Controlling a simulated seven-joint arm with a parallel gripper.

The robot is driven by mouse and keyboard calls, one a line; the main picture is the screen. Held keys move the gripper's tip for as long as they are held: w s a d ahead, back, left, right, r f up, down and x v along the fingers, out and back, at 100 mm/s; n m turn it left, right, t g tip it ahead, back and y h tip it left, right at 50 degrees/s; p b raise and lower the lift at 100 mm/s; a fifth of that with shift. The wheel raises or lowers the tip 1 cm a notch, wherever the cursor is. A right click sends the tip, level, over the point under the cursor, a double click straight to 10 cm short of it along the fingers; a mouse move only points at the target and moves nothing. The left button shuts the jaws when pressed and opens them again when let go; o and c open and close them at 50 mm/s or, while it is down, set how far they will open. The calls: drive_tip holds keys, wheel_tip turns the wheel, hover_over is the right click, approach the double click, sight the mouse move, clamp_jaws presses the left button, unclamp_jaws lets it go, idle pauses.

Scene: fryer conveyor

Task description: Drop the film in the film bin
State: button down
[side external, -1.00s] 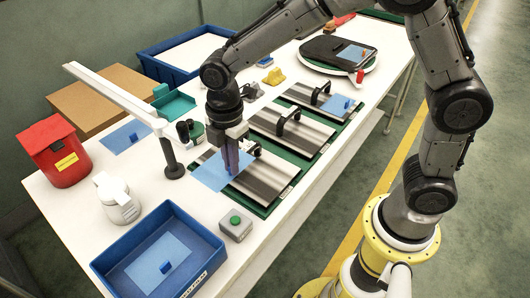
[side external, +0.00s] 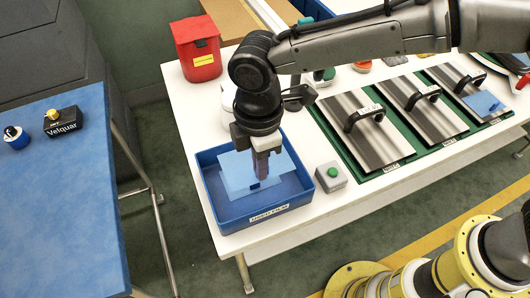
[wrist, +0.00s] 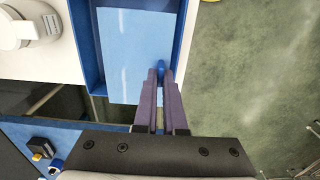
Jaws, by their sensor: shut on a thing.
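My gripper (side external: 266,178) is shut on a light blue film (side external: 237,174) and points down over the blue film bin (side external: 224,217), labelled "USED FILM". The film is a flat sheet over the open bin; in the wrist view the film (wrist: 127,45) spreads left of my fingers. The fingers (wrist: 160,80) close on its small blue tab (wrist: 160,67). The bin's blue wall (wrist: 86,50) shows past the sheet's edge. The held sheet and gripper hide much of the bin floor, and the exact height above it is hard to tell.
A grey box with a green button (side external: 331,176) stands just right of the bin. Metal plates with black handles (side external: 362,118) lie further right. A red container (side external: 198,49) stands behind. A blue table (side external: 60,190) is at left, across a floor gap.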

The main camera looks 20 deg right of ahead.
drive_tip(key=shift+f, duration=2.7)
drive_tip(key=shift+c, duration=1.8)
unclamp_jaws()
drive_tip(key=shift+r, duration=5.05)
